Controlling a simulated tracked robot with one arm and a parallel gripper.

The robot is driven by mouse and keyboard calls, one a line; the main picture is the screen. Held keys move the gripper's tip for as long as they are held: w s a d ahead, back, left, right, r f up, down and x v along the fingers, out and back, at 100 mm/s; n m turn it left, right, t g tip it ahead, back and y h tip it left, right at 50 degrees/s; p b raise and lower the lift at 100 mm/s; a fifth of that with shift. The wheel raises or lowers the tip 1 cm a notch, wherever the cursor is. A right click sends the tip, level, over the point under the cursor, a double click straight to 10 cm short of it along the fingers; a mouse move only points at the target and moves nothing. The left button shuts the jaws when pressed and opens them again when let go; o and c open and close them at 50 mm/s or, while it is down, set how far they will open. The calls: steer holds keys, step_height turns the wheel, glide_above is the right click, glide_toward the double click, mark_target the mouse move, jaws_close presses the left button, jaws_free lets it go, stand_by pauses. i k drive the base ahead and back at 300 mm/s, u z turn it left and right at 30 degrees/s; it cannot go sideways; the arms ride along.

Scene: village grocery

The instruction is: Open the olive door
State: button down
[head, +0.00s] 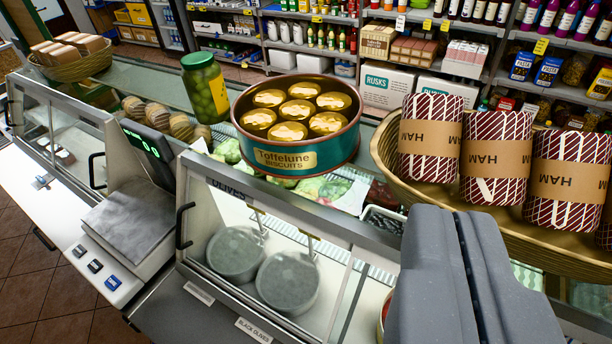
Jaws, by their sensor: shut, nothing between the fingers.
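The olive door (222,222) is a glass panel in a grey frame, with an "OLIVES" label along its top edge. It looks closed. A black bar handle (183,226) stands at its left edge. Behind the glass are two grey round tubs (287,280) with utensils in them. A "BLACK OLIVES" tag (253,329) sits on the ledge below. My gripper (455,212) is at the lower right, its two grey fingers shut and empty. It is to the right of the door, well away from the handle, and hides part of the counter.
On the counter top stand a green biscuit tin (270,158), an olive jar (205,85) and a basket (392,165) of ham rolls (497,155). A scale (130,225) stands left of the door. Another black handle (96,171) is farther left. Stocked shelves line the back.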

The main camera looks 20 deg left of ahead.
mark_target(344, 244)
steer(key=z, duration=0.75)
steer(key=k, duration=1.3)
steer(key=u, duration=0.95)
steer(key=i, duration=1)
steer(key=z, duration=0.05)
